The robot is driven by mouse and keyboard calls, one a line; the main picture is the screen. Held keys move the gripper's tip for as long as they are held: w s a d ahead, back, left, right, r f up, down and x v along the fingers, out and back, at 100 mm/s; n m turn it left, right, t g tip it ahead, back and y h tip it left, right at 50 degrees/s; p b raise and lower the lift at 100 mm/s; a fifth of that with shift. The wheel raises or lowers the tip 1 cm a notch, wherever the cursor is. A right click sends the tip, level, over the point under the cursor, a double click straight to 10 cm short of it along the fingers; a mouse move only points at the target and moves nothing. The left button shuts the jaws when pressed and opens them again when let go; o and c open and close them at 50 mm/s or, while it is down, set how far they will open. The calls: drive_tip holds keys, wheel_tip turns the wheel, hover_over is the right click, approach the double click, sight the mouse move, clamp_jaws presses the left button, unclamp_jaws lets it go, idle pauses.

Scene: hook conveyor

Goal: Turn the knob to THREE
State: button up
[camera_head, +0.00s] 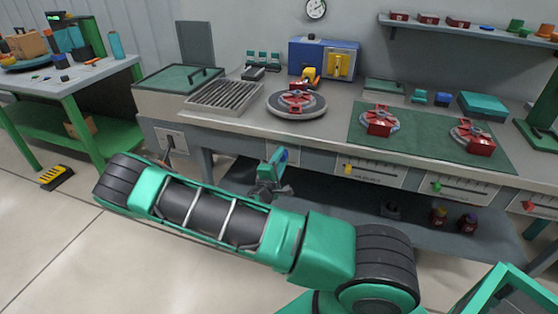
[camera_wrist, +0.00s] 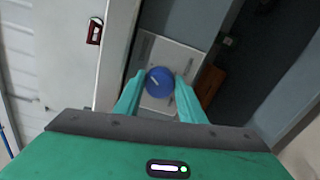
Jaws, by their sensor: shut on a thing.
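A round blue knob (camera_wrist: 160,83) with a short pale mark on its face sits on a light plate (camera_wrist: 170,52) in the wrist view. My gripper (camera_wrist: 161,79) has one teal finger on each side of the knob and is shut on it. No position labels can be read around the knob. In the head view my gripper (camera_head: 272,172) is at the bench front, below the round turntable.
The bench front also has a lever panel (camera_head: 170,140) and slider panels with yellow (camera_head: 348,168), green (camera_head: 437,187) and red handles. A dark lower shelf (camera_head: 345,200) runs under the bench. A red-handled part (camera_head: 297,100) lies on the turntable (camera_head: 297,113).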

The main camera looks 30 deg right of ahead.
drive_tip(key=shift+a+f+m, duration=0.1)
drive_tip(key=shift+f+m, duration=0.05)
drive_tip(key=shift+m, duration=0.85)
drive_tip(key=o, duration=1)
drive_tip(key=shift+o, duration=0.2)
drive_tip(key=v, duration=1)
drive_tip(key=shift+s+a, duration=0.2)
drive_tip(key=shift+a, duration=0.05)
